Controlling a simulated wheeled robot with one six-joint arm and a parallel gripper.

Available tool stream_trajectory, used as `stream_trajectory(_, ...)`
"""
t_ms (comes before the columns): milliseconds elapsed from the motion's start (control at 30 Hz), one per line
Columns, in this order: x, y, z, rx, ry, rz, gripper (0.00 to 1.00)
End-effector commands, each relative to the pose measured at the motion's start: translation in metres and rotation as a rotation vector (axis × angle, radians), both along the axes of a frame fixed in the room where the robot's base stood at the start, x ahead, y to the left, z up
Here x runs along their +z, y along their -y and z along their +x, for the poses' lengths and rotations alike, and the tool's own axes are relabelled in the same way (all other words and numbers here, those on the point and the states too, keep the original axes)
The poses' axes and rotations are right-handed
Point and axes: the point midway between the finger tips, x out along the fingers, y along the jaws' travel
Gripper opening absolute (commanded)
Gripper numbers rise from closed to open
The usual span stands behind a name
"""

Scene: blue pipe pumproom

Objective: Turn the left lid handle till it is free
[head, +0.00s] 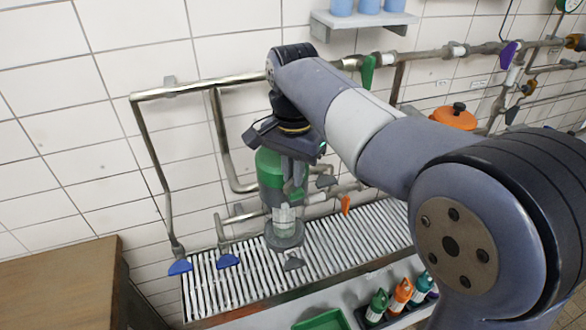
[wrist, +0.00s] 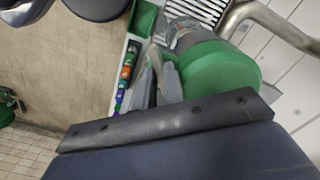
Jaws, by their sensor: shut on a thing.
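A green vessel (head: 270,172) with a clear lower part (head: 284,216) and a grey base stands upright against the pipes in the head view. Its green round top (wrist: 222,76) shows in the wrist view. My gripper (head: 294,187) points down close beside the vessel in the head view. In the wrist view my gripper (wrist: 158,78) has its two grey fingers close together along the vessel's left side. They are shut on what seems to be the lid handle, which the fingers mostly hide. I cannot tell how far it is turned.
A slatted metal grating (head: 330,248) lies under the vessel. Blue valve handles (head: 228,261) hang to its left and an orange one (head: 345,204) sits to its right. Several small bottles (head: 400,293) stand in front. A wooden top (head: 62,284) fills the lower left.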

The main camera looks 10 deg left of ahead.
Motion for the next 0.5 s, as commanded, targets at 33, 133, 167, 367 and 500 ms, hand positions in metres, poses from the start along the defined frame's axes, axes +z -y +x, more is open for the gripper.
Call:
stream_trajectory(33,0.0026,0.0004,0.0001,0.029,0.0,-0.001,0.0)
stream_trajectory(133,0.0029,0.0008,0.0,0.104,0.0,-0.001,0.0)
stream_trajectory(167,0.0031,0.0009,0.0,0.129,0.0,-0.001,0.0)
stream_trajectory(367,0.0031,0.0018,0.0,0.316,0.0,0.0,0.0)
stream_trajectory(500,0.003,0.0025,0.0001,0.449,0.0,0.0,0.0)
